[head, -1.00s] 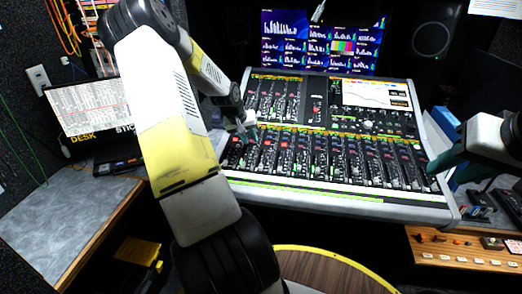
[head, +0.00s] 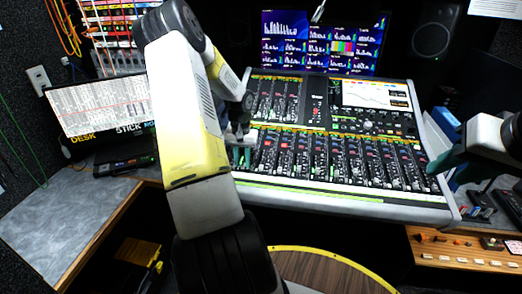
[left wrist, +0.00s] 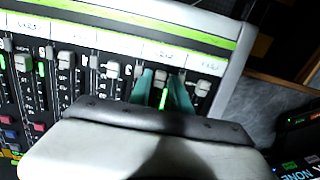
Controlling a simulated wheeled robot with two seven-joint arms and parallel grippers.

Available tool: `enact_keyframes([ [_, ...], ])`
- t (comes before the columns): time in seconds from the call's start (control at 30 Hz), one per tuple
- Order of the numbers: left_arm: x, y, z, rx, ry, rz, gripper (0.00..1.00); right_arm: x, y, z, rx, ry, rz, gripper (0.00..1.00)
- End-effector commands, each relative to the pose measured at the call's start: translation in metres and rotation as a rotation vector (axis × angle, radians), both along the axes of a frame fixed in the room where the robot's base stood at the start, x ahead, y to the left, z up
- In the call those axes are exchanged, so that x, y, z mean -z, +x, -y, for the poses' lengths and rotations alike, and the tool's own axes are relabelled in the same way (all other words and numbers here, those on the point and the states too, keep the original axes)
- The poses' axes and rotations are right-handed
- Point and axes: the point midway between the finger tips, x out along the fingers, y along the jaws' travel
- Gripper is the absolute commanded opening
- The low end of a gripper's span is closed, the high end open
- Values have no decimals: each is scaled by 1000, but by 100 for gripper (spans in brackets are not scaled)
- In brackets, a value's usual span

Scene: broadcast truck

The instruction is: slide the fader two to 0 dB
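The mixing console (head: 330,196) has a row of channel faders along its front. In the left wrist view the console appears turned round, and its end (left wrist: 232,60) is at the right. The second fader cap from that end, which I take as fader two (left wrist: 161,78), stands between the teal fingers of my left gripper (left wrist: 163,88). The fingers are close on both sides of the cap; I cannot tell whether they touch it. In the head view my left gripper (head: 240,142) is at the console's left end. My right gripper (head: 443,165) is beyond the console's right edge.
Neighbouring fader caps (left wrist: 112,70) (left wrist: 203,88) stand close on both sides of the fingers. A laptop-like screen (head: 98,108) is left of the console. Monitors (head: 322,42) stand behind it. A wooden-edged panel with buttons (head: 460,245) is at the lower right.

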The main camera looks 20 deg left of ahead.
Motion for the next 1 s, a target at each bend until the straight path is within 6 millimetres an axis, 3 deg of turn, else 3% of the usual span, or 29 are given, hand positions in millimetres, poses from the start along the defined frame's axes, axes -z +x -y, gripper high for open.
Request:
enact_keyframes([
  [0.27, 3, 0, 0, -1, 0, 1, 24, 0, 0, 0, 0, 0, 0, 36],
  [0.43, 3, 0, 0, -1, 0, 1, 0, 0, 0, 0, 0, 0, 0, 36],
  [1.0, 3, 0, 0, -1, 0, 2, 0, 0, 0, 0, 0, 0, 0, 36],
])
